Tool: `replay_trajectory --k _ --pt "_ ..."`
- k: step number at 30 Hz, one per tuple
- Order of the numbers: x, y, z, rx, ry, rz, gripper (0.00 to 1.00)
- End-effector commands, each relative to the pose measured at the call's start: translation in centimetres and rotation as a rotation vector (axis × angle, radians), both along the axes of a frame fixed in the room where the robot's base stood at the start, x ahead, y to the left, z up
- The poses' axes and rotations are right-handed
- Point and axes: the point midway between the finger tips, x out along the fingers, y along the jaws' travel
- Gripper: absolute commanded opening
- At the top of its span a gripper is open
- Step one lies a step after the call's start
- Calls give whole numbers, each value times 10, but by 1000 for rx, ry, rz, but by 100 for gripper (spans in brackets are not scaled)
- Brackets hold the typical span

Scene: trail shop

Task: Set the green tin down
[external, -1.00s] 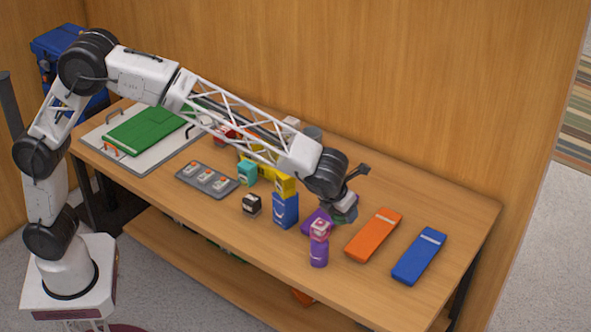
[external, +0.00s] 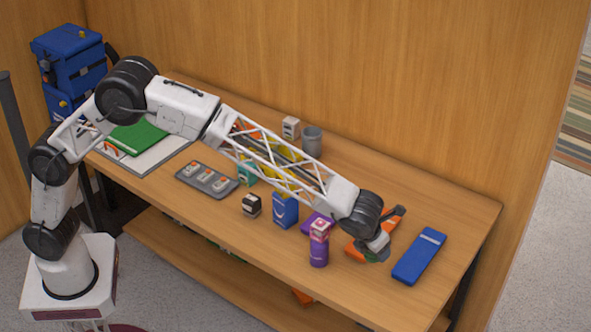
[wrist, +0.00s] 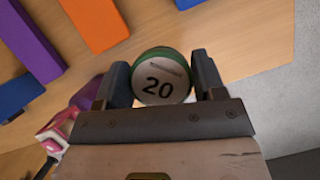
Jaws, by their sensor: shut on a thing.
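The green tin (wrist: 161,78) is a short round tin with a green side and a pale end marked "20". In the wrist view it sits between the two fingers of my gripper (wrist: 161,84), which is shut on it. In the external view my gripper (external: 378,248) is over the front right of the table, beside the orange slab. The tin (external: 374,257) shows only as a small dark green patch under the fingers there. Whether its underside touches the table is hard to tell.
The orange slab (external: 354,251) lies just left of my gripper, partly hidden by it. A blue slab (external: 420,256) lies to the right. The table's front edge is close; the back right is clear.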

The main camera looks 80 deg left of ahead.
Motion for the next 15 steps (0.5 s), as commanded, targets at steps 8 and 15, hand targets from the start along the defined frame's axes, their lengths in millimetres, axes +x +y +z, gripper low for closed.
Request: replay_trajectory --k 8,15 --pt "0 0 -2 -1 -2 1 36" --pt "0 0 -8 -1 -1 1 36"
